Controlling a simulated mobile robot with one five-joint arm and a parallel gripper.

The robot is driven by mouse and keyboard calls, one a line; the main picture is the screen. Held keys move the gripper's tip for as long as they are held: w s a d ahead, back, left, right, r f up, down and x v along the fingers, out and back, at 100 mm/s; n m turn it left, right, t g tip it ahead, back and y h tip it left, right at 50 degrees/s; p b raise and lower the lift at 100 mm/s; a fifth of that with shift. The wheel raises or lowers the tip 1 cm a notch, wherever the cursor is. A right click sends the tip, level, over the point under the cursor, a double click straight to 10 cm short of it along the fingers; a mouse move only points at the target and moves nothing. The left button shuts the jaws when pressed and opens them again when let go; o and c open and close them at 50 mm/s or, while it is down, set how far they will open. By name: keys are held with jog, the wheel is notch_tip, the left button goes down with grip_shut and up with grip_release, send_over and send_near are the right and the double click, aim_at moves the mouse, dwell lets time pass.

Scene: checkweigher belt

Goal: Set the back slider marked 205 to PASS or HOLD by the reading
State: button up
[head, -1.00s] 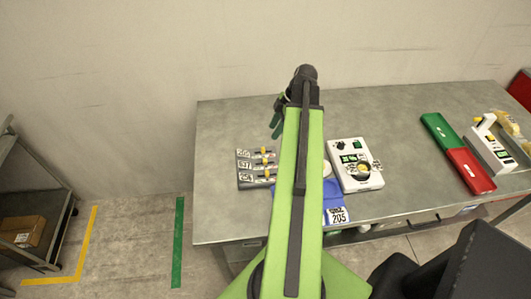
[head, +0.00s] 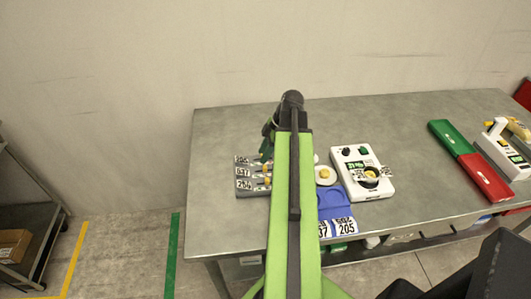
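The grey slider panel (head: 252,192) lies on the table to the left of my arm. It has three rows with white number tags. The back tag (head: 243,160) seems to read 205. The back row's knob is hidden behind my gripper (head: 266,152). My gripper's green fingers hang at the back right of the panel, over or close to the back row; contact cannot be told. Whether they are open or shut is unclear. The white weigher (head: 375,191) stands right of my arm, with a yellow item on its pan. Its green display (head: 362,163) is too small to read.
The table's back left is clear.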

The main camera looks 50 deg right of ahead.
grip_shut()
dwell(1.2)
